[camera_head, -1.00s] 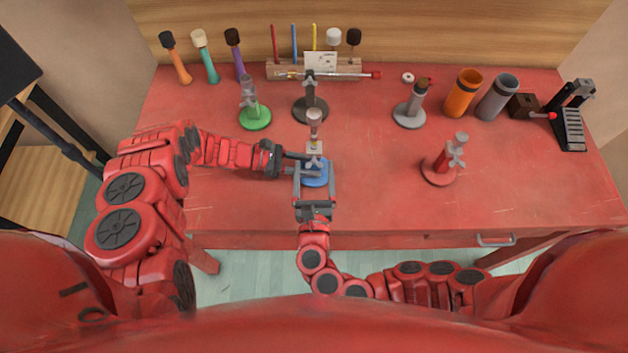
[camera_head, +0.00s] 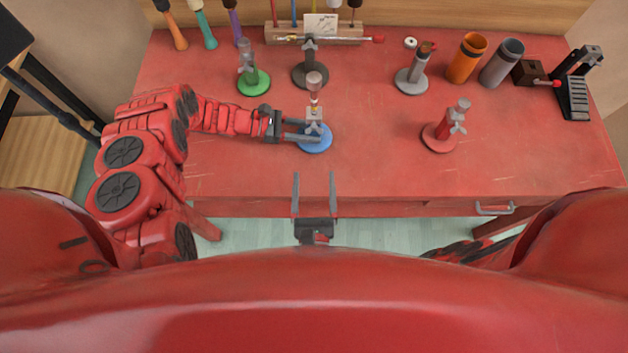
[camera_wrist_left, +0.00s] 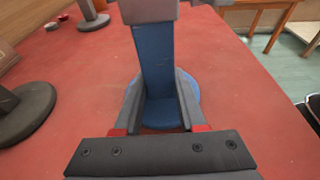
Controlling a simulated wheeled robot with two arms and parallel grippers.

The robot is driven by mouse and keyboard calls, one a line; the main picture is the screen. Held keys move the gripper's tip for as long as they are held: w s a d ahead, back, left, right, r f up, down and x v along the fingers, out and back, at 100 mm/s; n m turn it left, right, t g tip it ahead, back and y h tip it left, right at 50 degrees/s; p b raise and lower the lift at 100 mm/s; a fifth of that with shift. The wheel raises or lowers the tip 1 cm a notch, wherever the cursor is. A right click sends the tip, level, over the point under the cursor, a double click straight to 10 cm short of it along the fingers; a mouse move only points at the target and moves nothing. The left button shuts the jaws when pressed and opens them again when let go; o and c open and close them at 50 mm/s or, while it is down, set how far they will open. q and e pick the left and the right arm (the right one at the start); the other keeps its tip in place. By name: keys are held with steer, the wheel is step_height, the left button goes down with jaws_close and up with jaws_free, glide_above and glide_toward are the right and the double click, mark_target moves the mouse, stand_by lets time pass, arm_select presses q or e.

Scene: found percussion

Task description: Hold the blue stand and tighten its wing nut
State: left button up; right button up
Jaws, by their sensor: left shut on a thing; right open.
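The blue stand (camera_head: 316,144) stands upright on the red table, with a round blue base and a grey clamp and wing nut (camera_head: 314,128) above it. A brown-capped piece (camera_head: 314,80) rises from its top. My left gripper (camera_head: 318,133) comes in from the left and is shut on the stand's post. In the left wrist view, the blue post (camera_wrist_left: 156,65) is between the fingers, with the blue base (camera_wrist_left: 193,92) partly hidden behind them. My right gripper (camera_head: 315,190) is open and empty, in front of the stand near the table's front edge, apart from it.
A green stand (camera_head: 254,83) and a dark stand (camera_head: 310,74) are behind. A grey stand (camera_head: 411,82), a red stand (camera_head: 439,139), and orange (camera_head: 466,60) and grey (camera_head: 501,65) cups stand to the right. The front middle of the table is clear.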

stand_by(0.3)
arm_select(q)
steer(key=o, duration=1.1)
steer(key=shift+c, duration=0.2)
steer(key=shift+a, duration=0.1)
